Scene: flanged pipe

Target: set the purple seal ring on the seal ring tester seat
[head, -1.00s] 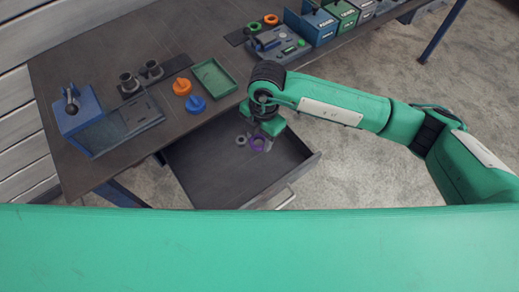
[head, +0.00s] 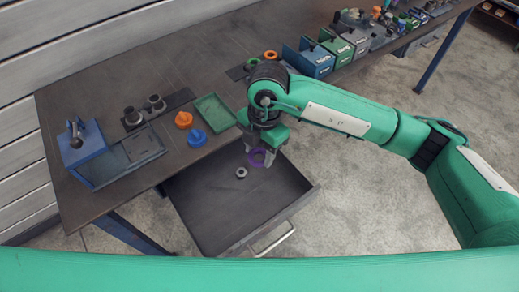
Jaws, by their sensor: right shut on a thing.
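The purple seal ring (head: 257,154) is between the fingers of my right gripper (head: 259,158). The gripper is shut on it, pointing down, and holds it over the open drawer (head: 215,210). The ring appears raised off the drawer floor. I cannot make out the seal ring tester seat for certain. The grey panel with a green button that showed behind the right arm a second ago is now mostly covered by that arm. My left gripper is not in view.
A grey ring (head: 241,172) lies in the drawer. On the bench stand a green tray (head: 213,113), orange (head: 183,119) and blue (head: 197,138) knobbed parts, a blue fixture (head: 82,150) and several labelled bins (head: 316,61). Green (head: 253,62) and orange (head: 270,55) rings sit behind my right arm.

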